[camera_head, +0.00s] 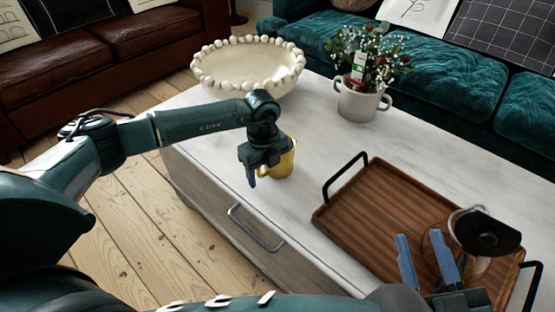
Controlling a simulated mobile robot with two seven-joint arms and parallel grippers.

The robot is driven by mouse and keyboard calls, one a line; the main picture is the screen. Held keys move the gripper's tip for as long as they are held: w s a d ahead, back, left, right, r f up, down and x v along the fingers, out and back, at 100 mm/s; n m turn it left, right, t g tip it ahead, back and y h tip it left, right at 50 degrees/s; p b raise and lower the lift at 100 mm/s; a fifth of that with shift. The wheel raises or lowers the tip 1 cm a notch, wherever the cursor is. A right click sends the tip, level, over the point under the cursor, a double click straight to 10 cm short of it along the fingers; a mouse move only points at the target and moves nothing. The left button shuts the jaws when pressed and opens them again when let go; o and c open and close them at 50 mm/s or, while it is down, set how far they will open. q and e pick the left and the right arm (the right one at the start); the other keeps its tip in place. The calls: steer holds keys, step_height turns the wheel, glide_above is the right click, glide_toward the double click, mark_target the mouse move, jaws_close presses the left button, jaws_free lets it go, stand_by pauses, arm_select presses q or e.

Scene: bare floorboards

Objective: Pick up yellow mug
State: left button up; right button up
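The yellow mug (284,163) stands upright on the white coffee table (300,122), near its front edge. My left gripper (255,177) is at the mug's left side and hides part of it.
A beaded white bowl (250,68) stands behind the mug. A potted plant (362,100) stands at the back. A glass pot with a black lid (485,235) is on the tray beside my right gripper. A brown sofa and a teal sofa (440,90) flank the table.

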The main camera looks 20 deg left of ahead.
arm_select(q)
steer(key=c, duration=1.2)
arm_select(e)
steer(key=shift+d+f, duration=0.1)
steer(key=shift+f, duration=0.05)
arm_select(q)
steer(key=shift+r, duration=0.15)
steer(key=shift+r+p, duration=0.45)
steer(key=shift+r, duration=0.45)
step_height(320, 180, up, 6)
steer(key=shift+f+p, duration=0.1)
steer(key=shift+p, duration=0.9)
steer(key=shift+r, duration=0.75)
steer(key=shift+r+p, duration=0.3)
steer(key=shift+r, duration=0.05)
arm_select(e)
steer(key=shift+s+d+n+h, duration=0.15)
steer(key=shift+d+n+h, duration=0.1)
steer(key=shift+n+h, duration=0.05)
steer(key=shift+g, duration=0.3)
